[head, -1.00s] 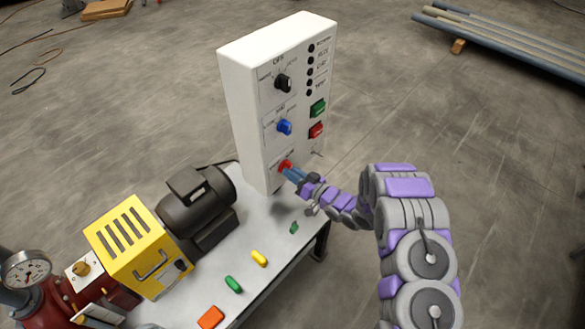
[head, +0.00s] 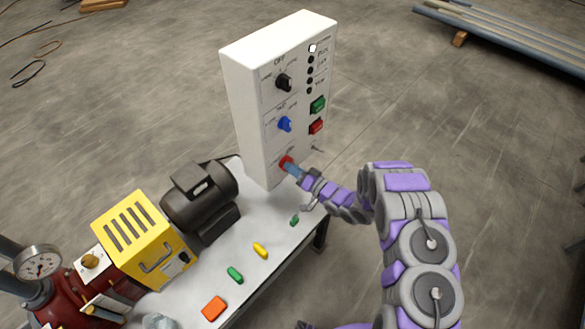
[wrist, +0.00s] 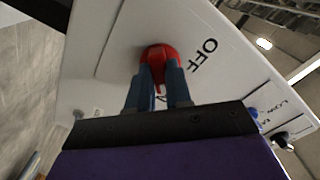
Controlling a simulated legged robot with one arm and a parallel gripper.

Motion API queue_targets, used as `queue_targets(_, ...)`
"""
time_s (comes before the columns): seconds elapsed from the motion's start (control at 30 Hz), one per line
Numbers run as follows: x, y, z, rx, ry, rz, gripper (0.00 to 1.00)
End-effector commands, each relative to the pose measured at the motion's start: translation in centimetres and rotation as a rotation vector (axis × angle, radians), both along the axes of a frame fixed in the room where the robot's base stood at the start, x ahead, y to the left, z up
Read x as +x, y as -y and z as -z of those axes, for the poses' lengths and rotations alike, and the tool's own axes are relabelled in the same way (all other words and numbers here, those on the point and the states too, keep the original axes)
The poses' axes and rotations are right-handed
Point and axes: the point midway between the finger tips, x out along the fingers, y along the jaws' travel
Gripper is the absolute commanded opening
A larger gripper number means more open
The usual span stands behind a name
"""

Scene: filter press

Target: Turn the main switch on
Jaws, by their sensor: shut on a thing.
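The white control box (head: 248,110) stands upright on the bench. The red main switch (head: 286,162) is a knob low on its front face. My gripper (head: 291,168) is at this knob, its blue fingers shut on it. In the wrist view the red knob (wrist: 160,54) sits between the two fingertips (wrist: 162,75), with the word OFF printed beside it. The knob's exact pointing direction is partly hidden by the fingers. The top indicator lamp (head: 312,48) on the box is lit white; the lamps below it are dark.
Above the red knob are a blue knob (head: 285,124) and a black knob (head: 284,83). Green (head: 318,104) and red (head: 316,126) buttons sit to the right. A motor (head: 200,198), a yellow housing (head: 145,243) and several small coloured pieces are on the bench.

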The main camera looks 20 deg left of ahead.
Motion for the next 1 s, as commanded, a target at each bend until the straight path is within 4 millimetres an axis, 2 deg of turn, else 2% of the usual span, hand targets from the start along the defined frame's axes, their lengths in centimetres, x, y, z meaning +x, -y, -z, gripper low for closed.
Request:
queue_targets(0.27, 0.2, 0.2, 0.1, -0.001, -0.003, 0.006, 0.0)
queue_targets(0.3, 0.2, 0.2, 0.1, -0.001, -0.002, 0.007, 0.23)
queue_targets(0.53, 0.0, 0.1, 0.0, -0.001, 0.001, 0.005, 0.45)
queue_targets(0.83, -0.1, 0.3, 0.0, -0.001, 0.002, 0.004, 0.45)
queue_targets(1.0, -0.8, 2.3, 0.0, -0.002, 0.0, 0.006, 0.45)
